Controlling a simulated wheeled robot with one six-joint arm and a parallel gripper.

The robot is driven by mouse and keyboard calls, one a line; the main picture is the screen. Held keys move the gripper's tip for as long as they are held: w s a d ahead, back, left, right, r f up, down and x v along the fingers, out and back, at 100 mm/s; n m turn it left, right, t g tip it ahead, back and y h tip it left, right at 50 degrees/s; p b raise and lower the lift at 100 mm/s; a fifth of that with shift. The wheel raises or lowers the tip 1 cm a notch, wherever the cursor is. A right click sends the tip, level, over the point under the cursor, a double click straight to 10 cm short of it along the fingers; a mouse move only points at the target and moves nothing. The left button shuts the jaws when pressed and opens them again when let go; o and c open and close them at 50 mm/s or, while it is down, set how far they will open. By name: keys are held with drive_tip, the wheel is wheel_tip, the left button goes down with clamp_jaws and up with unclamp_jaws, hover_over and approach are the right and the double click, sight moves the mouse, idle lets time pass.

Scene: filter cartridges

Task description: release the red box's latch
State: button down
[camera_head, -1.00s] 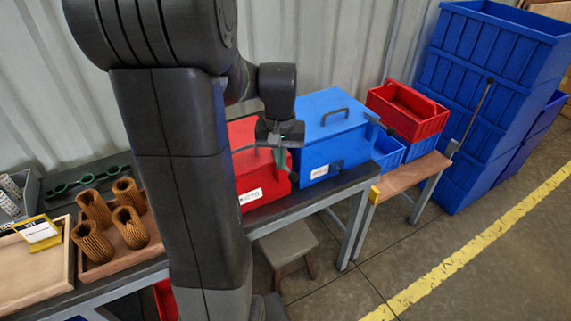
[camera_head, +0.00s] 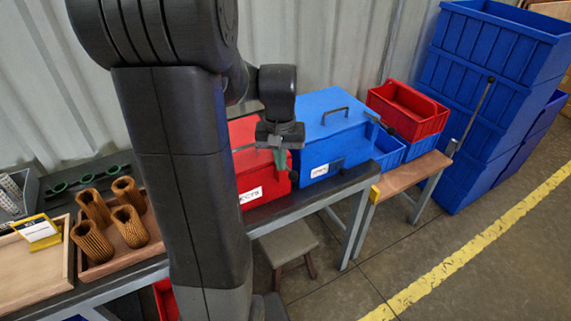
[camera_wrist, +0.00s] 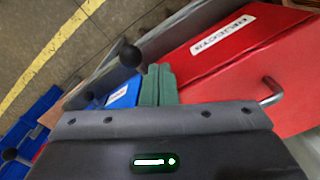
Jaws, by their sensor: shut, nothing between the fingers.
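The red box (camera_head: 249,194) stands on the dark bench, partly hidden behind my arm. In the head view a small dark knob (camera_head: 293,176) sits at the box's right front corner. My gripper (camera_head: 281,162) is shut and empty at that corner. Its green fingers (camera_wrist: 158,85) are together; contact with the knob cannot be told.
A blue box (camera_head: 325,127) with a handle stands close to the right of the red one. Beyond it are a red crate (camera_head: 405,110) and stacked blue crates (camera_head: 490,80). A wooden tray (camera_head: 103,268) of brown filter cartridges is at left. A stool (camera_head: 285,243) is below.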

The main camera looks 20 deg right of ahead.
drive_tip(key=shift+f+b, duration=0.8)
drive_tip(key=shift+f, duration=0.55)
drive_tip(key=shift+r, duration=0.2)
drive_tip(key=shift+d, duration=0.15)
drive_tip(key=shift+s+d+p, duration=0.15)
drive_tip(key=shift+d+p, duration=0.2)
drive_tip(key=shift+d, duration=0.2)
drive_tip(key=shift+d, duration=0.75)
